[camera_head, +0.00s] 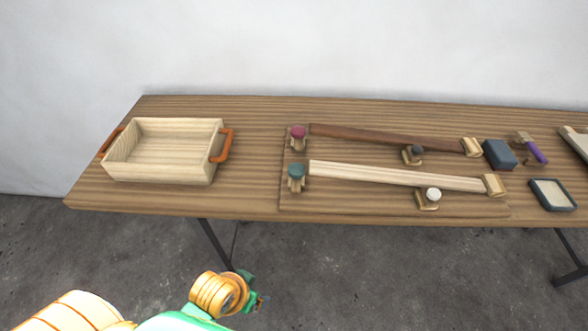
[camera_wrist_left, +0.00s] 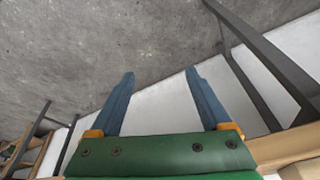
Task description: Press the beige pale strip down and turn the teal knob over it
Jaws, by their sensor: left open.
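The beige pale strip (camera_head: 395,176) lies on a wooden board (camera_head: 350,207) on the table in the head view. Its right end meets a light wooden block (camera_head: 494,185); its left end is beside the teal knob (camera_head: 296,171), which sits on a small wooden post. The strip's left end looks slightly raised, but I cannot tell how far. A white knob (camera_head: 433,194) stands near its front edge. My left gripper (camera_head: 262,300) is low in front of the table, well away from the strip; in the left wrist view its blue fingers (camera_wrist_left: 158,95) are apart and empty. My right gripper is not in view.
A dark brown strip (camera_head: 385,138) with a crimson knob (camera_head: 298,132) and a dark knob (camera_head: 417,150) lies behind. A wooden tray (camera_head: 158,176) with orange handles stands left. A blue block (camera_head: 499,154), a purple-handled brush (camera_head: 537,151) and a dark-rimmed dish (camera_head: 553,195) are right.

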